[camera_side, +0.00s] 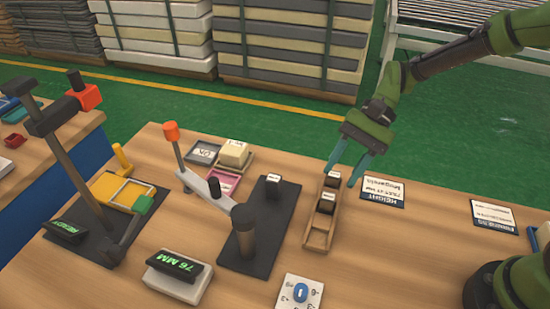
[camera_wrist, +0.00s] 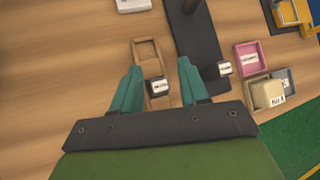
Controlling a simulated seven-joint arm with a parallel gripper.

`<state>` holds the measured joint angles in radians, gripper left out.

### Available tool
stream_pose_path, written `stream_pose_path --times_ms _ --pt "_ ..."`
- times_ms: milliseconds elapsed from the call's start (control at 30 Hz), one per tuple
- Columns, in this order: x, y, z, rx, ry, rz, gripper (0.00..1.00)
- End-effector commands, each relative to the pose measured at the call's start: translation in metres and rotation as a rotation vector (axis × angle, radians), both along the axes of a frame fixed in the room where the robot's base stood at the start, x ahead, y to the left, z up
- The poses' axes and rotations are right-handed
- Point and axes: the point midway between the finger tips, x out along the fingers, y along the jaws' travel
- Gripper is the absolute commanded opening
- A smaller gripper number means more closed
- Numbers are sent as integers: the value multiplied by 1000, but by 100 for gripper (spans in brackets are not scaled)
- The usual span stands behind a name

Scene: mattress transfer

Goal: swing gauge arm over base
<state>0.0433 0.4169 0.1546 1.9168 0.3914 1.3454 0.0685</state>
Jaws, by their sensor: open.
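The gauge has a dark base (camera_side: 265,235) with a grey post (camera_side: 243,232) at its near end. Its grey gauge arm (camera_side: 200,186) reaches left from the post, out beyond the base's left edge. A rod with an orange-red knob (camera_side: 171,131) rises from the arm's outer end. A black block with a white label (camera_side: 272,185) stands on the far part of the base. My gripper (camera_side: 344,178) is open at the wooden tray (camera_side: 319,238), right of the base. In the wrist view, my fingers (camera_wrist: 161,80) straddle a labelled dark block (camera_wrist: 157,86); contact cannot be told.
A display reading 76 MM (camera_side: 178,268) sits front left. Pink (camera_side: 224,184) and grey trays lie behind the gauge arm. A cream block (camera_side: 234,153) sits there. Cards lie at right on mostly clear wood.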

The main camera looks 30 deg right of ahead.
Motion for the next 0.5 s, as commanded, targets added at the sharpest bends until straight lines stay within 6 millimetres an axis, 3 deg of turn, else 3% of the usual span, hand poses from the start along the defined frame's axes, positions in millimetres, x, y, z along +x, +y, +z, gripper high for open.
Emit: stream_pose_path --times_ms 100,267,333,400,500 --pt "22 33 -17 171 214 -80 44" --pt "55 65 -19 402 453 -184 44" --pt "70 74 -10 502 538 -220 44" --pt "85 80 12 592 586 -241 44" --pt "89 81 29 642 626 -251 44"
